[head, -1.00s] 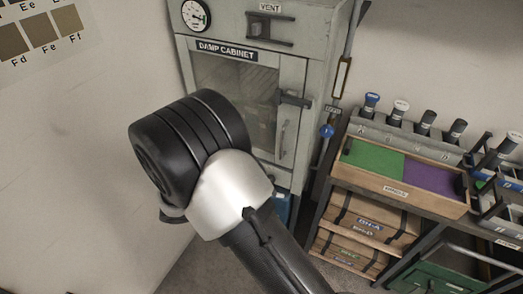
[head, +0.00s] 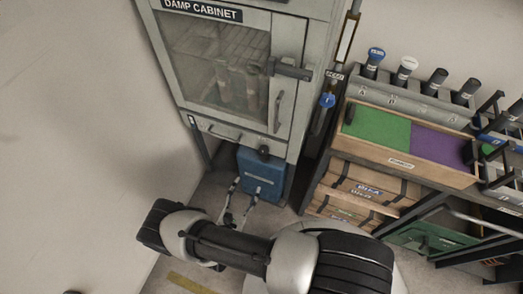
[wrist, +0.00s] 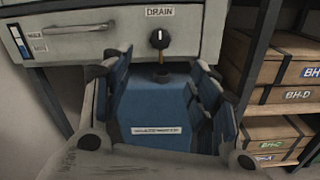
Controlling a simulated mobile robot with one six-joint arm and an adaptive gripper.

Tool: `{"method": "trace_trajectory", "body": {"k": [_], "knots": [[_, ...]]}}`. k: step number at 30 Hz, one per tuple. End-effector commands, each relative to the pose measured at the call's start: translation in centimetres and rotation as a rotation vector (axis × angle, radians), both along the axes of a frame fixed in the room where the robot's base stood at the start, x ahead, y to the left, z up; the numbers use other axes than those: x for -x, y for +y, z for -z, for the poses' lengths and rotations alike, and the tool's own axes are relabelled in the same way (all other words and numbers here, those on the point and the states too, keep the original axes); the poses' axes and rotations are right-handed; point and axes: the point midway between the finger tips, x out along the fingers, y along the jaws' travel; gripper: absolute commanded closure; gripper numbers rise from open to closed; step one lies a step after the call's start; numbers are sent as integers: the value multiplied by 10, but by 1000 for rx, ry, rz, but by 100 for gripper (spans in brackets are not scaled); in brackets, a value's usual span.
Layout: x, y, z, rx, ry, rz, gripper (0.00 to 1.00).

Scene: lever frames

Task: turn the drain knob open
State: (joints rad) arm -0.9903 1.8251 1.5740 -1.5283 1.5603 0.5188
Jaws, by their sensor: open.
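The drain knob (wrist: 159,38) is a small black round knob under the DRAIN label, on the lower front panel of the grey damp cabinet. A pale mark on it points up, and a thin brownish piece hangs below it. In the head view the knob (head: 263,151) is a dark spot at the cabinet's lower right. My gripper (wrist: 160,72) is open, its fingers spread left and right below the knob and apart from it. In the head view my gripper (head: 240,197) is low in front of the cabinet. Nothing is between the fingers at knob height.
A blue container (wrist: 155,105) stands under the cabinet, behind my fingers. A drawer handle (wrist: 65,30) is left of the knob. A shelf with wooden boxes (wrist: 290,72) stands close on the right. A plain wall (head: 70,130) is on the left.

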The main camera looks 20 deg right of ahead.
Motion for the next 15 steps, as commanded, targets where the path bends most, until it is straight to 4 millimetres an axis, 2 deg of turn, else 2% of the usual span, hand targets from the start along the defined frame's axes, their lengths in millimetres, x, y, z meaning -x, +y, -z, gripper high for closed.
{"method": "trace_trajectory", "body": {"k": [15], "knots": [[-86, -66, 1, -2, -1, 11, 45]]}}
